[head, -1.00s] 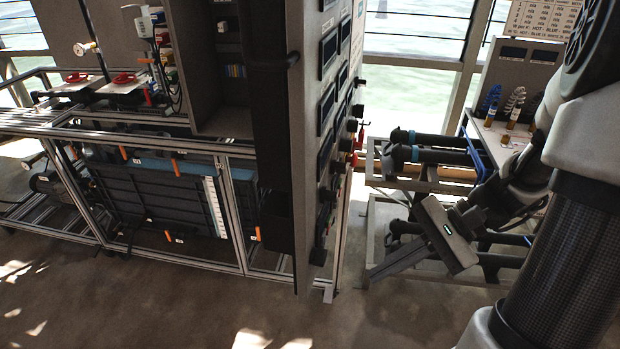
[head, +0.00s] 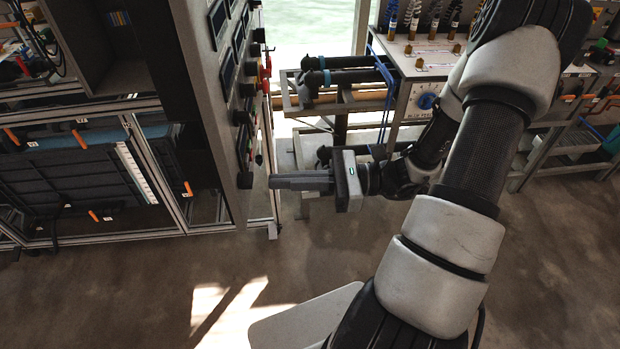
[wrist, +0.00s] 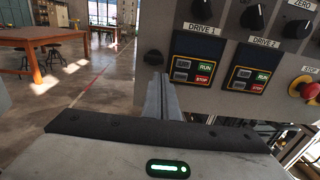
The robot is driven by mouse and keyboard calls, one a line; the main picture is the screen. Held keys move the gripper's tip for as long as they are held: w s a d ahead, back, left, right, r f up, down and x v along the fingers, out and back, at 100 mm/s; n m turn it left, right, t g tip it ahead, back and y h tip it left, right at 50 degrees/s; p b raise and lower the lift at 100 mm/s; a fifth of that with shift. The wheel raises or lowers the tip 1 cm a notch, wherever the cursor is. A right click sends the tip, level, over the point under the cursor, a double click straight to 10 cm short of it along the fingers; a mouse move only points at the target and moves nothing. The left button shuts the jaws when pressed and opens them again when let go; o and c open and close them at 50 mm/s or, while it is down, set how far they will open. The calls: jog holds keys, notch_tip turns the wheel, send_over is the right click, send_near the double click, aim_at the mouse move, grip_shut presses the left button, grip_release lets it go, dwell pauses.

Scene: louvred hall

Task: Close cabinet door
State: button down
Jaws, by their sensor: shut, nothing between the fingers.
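The cabinet door (head: 194,62) is a tall grey panel standing open, swung out from the dark cabinet (head: 80,50) and seen almost edge-on in the head view. Its control face, with knobs, displays and a red button, is on the right side. My gripper (head: 273,183) is shut and empty, pointing left at the lower part of that face. In the wrist view, the shut fingers (wrist: 161,100) reach toward the door's face (wrist: 218,22) near its left edge, beside the DRIVE 1 panel. I cannot tell whether the fingertips touch it.
The floor (head: 140,290) in front is clear. The wrist view shows a wooden table (wrist: 55,35) farther off.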

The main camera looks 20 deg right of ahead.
jog(key=shift+x, duration=2.65)
jog(key=shift+a, duration=0.1)
